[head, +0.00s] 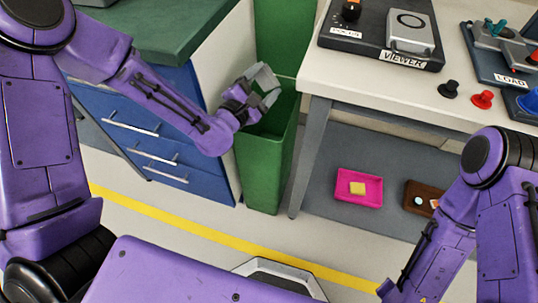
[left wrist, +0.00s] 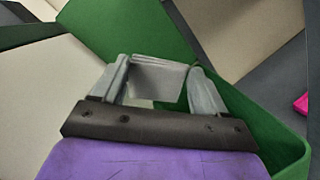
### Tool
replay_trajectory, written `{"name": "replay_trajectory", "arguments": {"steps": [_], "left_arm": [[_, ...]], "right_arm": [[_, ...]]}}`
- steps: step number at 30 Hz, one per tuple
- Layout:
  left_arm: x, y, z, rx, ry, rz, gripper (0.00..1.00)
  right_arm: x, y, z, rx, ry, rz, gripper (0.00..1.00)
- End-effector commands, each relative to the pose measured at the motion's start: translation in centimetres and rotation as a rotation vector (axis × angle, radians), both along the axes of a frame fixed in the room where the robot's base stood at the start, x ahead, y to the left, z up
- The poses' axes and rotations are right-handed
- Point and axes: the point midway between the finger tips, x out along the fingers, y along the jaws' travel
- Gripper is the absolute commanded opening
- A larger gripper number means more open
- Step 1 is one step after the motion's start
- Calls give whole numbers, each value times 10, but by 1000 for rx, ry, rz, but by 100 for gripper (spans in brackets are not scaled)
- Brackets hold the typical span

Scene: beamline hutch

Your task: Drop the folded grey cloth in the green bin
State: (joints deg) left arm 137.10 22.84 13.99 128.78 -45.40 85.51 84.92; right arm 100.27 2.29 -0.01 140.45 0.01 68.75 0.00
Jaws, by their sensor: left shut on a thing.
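The folded grey cloth (left wrist: 156,78) is between the two grey fingers of my left gripper (head: 263,84) in the left wrist view. The gripper is shut on it. In the head view the cloth is hard to tell apart from the grey fingers. The tall green bin (head: 263,172) stands on the floor between the blue drawer cabinet and the white table. My left gripper is above the bin's opening, near its upper rim. The bin's green wall also shows around the gripper in the left wrist view (left wrist: 285,143). My right gripper is out of view; only its arm shows.
The blue drawer cabinet (head: 152,140) stands close on the bin's left. The white table (head: 385,88) on the right holds a viewer device (head: 410,32) and several coloured knobs. A pink tray (head: 360,199) with a yellow block lies low beneath it. A yellow floor line runs in front.

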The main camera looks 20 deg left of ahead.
Motion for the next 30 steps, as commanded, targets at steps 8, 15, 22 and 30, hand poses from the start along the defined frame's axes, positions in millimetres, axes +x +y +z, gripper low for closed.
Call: {"name": "replay_trajectory", "arguments": {"steps": [8,15,22,30], "left_arm": [[1,-1,-44,2,1,-1,49],[1,-2,-43,1,0,-3,49],[1,-2,-43,1,1,-3,100],[-15,3,-43,-1,3,-3,100]], "right_arm": [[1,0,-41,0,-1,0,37],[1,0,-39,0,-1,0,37],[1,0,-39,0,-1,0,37],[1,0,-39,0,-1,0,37]]}}
